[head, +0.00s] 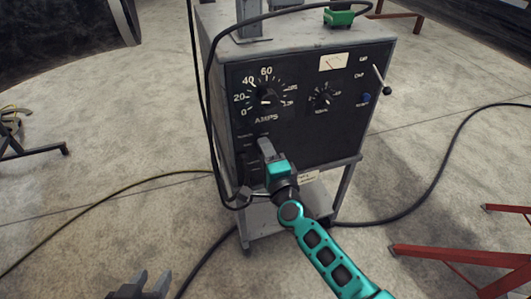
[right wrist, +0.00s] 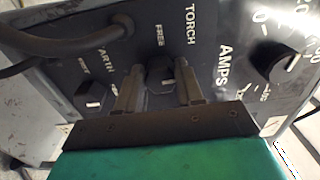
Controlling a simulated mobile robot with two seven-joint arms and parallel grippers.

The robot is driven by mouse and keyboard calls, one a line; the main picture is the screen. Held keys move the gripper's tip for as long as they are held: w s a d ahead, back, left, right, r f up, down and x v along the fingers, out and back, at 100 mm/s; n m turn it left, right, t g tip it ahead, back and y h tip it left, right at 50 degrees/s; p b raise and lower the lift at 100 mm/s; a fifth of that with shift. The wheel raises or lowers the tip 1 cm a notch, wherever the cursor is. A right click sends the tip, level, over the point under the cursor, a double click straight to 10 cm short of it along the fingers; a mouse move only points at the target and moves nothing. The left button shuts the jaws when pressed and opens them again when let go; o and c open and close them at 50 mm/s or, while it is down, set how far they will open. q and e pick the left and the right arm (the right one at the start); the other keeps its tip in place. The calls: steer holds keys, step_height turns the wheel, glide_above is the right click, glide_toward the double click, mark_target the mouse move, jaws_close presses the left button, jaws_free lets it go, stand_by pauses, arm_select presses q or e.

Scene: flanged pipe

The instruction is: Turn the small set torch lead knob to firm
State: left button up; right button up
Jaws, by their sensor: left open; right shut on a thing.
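The small set (head: 300,130) is a grey cabinet with a black front panel. Its torch lead knob (right wrist: 160,76), black with a small white mark, sits below the TORCH and FREE lettering in the right wrist view. My right gripper (right wrist: 160,82) is shut on this knob, with one finger on each side. In the head view my right gripper (head: 265,147) reaches the lower left of the panel and hides the knob. The word firm is not readable by this knob. My left gripper (head: 142,286) is open and empty at the bottom edge, away from the set.
Beside the held knob is a similar knob (right wrist: 92,96) by the EARTH lettering. The large AMPS dial (head: 266,97) is above. A black cable (head: 209,110) hangs down the set's left side. Red stands (head: 450,257) are at right. The floor at left is mostly clear.

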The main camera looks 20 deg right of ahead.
stand_by(0.3)
steer(key=o, duration=1)
steer(key=shift+o, duration=0.2)
arm_select(q)
steer(key=shift+s+a+r+p, duration=0.1)
steer(key=shift+a+r+p, duration=0.3)
steer(key=shift+p, duration=0.65)
arm_select(e)
steer(key=s, duration=1.3)
steer(key=shift+d, duration=0.25)
